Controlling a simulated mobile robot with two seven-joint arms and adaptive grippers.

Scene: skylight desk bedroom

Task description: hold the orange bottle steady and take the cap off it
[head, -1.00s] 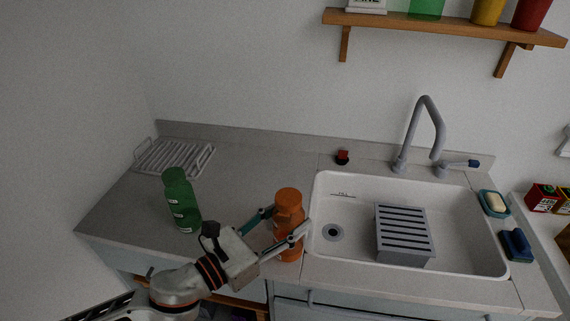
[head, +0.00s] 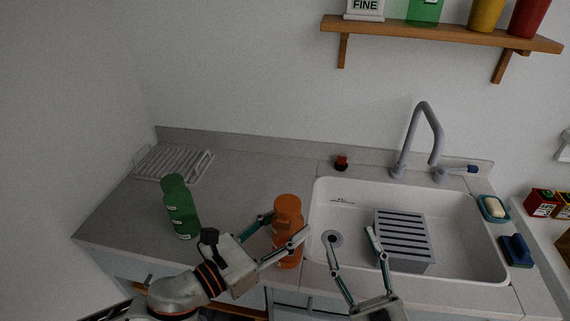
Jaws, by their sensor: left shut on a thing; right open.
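The orange bottle (head: 288,231) stands upright on the counter just left of the sink, with its orange cap (head: 287,203) on top. My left gripper (head: 284,229) is shut on the bottle's body, below the cap, with a finger on either side. My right gripper (head: 350,247) is open and empty, in front of the sink's left part and to the right of the bottle. Its fingers point up and away, apart from the bottle.
A green bottle (head: 181,208) stands to the left on the counter (head: 238,180). A white sink (head: 465,262) with a grey slatted rack (head: 404,243) and a faucet (head: 424,124) is on the right. A dish rack (head: 172,163) lies at the back left. A shelf (head: 445,36) hangs above.

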